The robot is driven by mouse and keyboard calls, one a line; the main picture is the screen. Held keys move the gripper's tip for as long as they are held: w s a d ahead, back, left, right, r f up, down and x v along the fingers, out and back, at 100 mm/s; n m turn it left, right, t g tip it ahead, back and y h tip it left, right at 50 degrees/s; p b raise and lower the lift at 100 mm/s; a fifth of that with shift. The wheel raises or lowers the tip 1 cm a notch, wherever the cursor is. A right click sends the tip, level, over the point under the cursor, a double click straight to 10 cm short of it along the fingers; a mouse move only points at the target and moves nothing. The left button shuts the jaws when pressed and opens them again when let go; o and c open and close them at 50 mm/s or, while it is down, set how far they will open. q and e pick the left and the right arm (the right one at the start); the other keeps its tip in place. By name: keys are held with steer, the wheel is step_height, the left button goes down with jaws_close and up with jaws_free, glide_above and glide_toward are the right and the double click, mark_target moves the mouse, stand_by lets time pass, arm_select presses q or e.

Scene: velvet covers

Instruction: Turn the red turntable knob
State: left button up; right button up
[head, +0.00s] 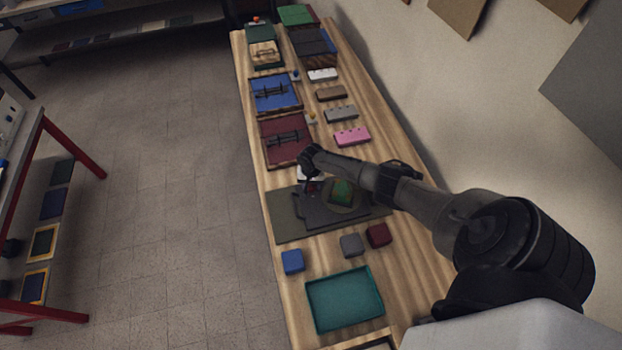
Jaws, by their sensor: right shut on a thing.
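The turntable (320,212) is a dark plate lying on the wooden bench, on a grey-green mat (284,217). A round disc with a green block (341,191) on it sits at the turntable's right side. The red knob (312,187) shows as a small red spot at the turntable's upper left, mostly hidden. My right arm reaches in from the right, and my right gripper (311,184) points down over this spot, shut on the red knob. The fingers are small and dark. My left gripper is not in view.
A blue block (292,261), a grey block (351,244) and a dark red block (378,235) lie in front of the mat. A teal tray (344,328) is nearer. A maroon board (283,155) and pink block (352,136) lie behind. The wall stands close on the right.

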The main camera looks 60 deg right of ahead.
steer(key=m+p, duration=0.2)
steer(key=m, duration=0.1)
steer(key=shift+r+m, duration=0.15)
steer(key=shift+m, duration=0.25)
steer(key=m+p, duration=0.1)
steer(key=m, duration=0.1)
steer(key=shift+m+p, duration=0.3)
steer(key=m, duration=0.3)
steer(key=shift+s+p, duration=0.1)
steer(key=shift+p, duration=0.3)
steer(key=shift+m, duration=1.1)
steer(key=o, duration=0.9)
steer(key=shift+s, duration=0.1)
